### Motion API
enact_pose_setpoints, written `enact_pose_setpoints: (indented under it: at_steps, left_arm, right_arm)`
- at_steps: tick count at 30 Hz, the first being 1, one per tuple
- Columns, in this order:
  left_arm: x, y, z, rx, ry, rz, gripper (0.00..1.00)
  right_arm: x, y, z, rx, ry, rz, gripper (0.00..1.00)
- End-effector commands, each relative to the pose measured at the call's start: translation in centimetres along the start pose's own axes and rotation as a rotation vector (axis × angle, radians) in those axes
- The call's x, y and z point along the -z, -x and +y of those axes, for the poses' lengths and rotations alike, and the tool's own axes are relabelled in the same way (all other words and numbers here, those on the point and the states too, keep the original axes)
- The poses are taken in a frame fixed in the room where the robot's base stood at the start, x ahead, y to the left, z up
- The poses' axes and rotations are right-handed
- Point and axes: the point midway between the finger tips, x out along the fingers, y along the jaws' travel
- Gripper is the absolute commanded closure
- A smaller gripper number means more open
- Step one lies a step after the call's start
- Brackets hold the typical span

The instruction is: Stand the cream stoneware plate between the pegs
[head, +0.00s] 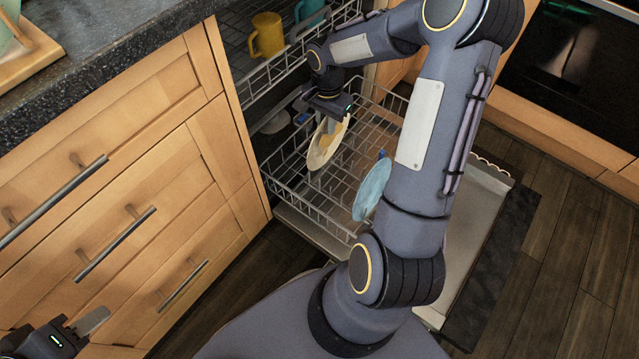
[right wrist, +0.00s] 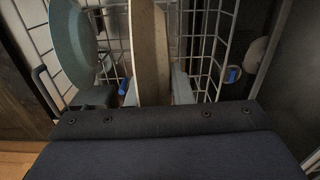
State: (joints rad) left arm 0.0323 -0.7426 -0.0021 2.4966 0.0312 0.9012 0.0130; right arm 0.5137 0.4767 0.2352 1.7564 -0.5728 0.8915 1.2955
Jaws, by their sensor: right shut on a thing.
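The cream stoneware plate (head: 321,155) is upright over the lower dishwasher rack (head: 301,205) in the head view. In the right wrist view the plate (right wrist: 149,45) shows edge-on between the fingertips. My right gripper (head: 329,112) is shut on its upper edge. Wire pegs of the rack (right wrist: 196,48) stand around the plate; I cannot tell whether its lower edge rests between them. My left gripper (head: 88,326) is at the bottom left corner, far from the plate, and partly cut off; its opening is unclear.
A light blue plate (head: 371,191) stands in the same rack, right of the cream plate, partly behind my right arm; it also shows in the right wrist view (right wrist: 72,42). A yellow mug (head: 266,35) and a teal mug (head: 309,14) sit in the upper rack.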

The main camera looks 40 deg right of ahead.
Motion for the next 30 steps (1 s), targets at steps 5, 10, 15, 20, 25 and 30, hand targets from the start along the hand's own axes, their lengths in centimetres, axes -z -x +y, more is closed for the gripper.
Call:
enact_pose_setpoints:
  at_steps: [5, 10, 15, 20, 25, 30]
  left_arm:
    - [-0.6, -1.3, -0.6, 0.0, 0.0, 0.0, 0.64]
    - [-1.1, -2.2, -1.0, 0.0, 0.0, 0.001, 0.64]
    - [-1.5, -3.0, -1.4, 0.0, 0.0, 0.001, 0.64]
    - [-1.8, -3.6, -1.7, 0.0, 0.0, 0.001, 0.64]
    - [-2.4, -4.7, -2.2, 0.0, 0.0, 0.0, 0.64]
    - [-2.3, -4.6, -2.1, 0.0, 0.0, 0.0, 0.64]
  right_arm:
    - [0.4, -1.7, 0.4, 0.002, -0.04, 0.002, 1.0]
    - [0.4, -4.2, 0.5, 0.0, -0.042, -0.001, 1.0]
    - [0.4, -6.5, 0.5, 0.0, -0.042, 0.0, 1.0]
    - [0.4, -8.3, 0.4, 0.001, -0.041, 0.0, 1.0]
    - [0.4, -11.1, 0.5, 0.0, -0.042, -0.001, 1.0]
    - [0.4, -11.2, 0.4, 0.003, -0.04, 0.002, 1.0]
